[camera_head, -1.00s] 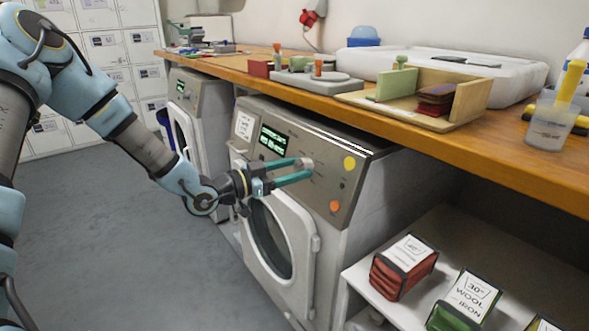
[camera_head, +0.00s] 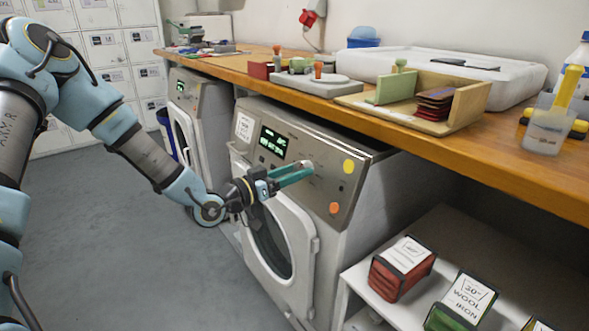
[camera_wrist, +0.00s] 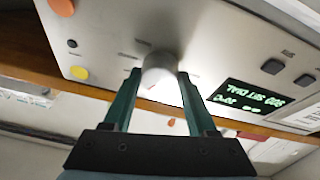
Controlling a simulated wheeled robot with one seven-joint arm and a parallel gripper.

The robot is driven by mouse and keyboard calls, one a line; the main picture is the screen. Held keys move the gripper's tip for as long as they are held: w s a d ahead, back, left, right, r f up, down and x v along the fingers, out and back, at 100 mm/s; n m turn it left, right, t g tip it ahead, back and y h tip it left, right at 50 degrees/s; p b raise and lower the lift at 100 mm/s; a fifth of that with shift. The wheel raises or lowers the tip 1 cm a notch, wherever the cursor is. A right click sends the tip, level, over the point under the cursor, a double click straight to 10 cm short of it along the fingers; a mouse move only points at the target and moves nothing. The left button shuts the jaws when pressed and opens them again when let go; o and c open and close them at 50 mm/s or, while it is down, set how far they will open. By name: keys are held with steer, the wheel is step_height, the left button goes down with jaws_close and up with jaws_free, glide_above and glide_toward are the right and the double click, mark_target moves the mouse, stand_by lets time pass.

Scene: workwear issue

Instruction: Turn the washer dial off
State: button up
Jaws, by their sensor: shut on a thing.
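The washer (camera_head: 305,200) stands under the wooden counter, with a grey control panel across its top front. My gripper (camera_head: 305,171) is shut on the dial, with a fingertip against each side. In the head view the fingers mostly hide the dial.
The panel carries a yellow button (camera_head: 348,166) and an orange button (camera_head: 335,208). A second washer (camera_head: 200,125) stands to the left. The counter (camera_head: 400,133) overhangs both. A white shelf (camera_head: 350,292) with labelled bundles is at lower right. The floor at left is clear.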

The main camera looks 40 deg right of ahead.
steer(key=n+t+p, duration=0.1)
steer(key=n+t, duration=0.1)
steer(key=n, duration=0.3)
steer(key=shift+s, duration=0.1)
steer(key=shift+n, duration=0.3)
steer(key=o, duration=1.4)
steer(key=shift+c, duration=0.2)
steer(key=a, duration=1)
steer(key=shift+s+a, duration=0.4)
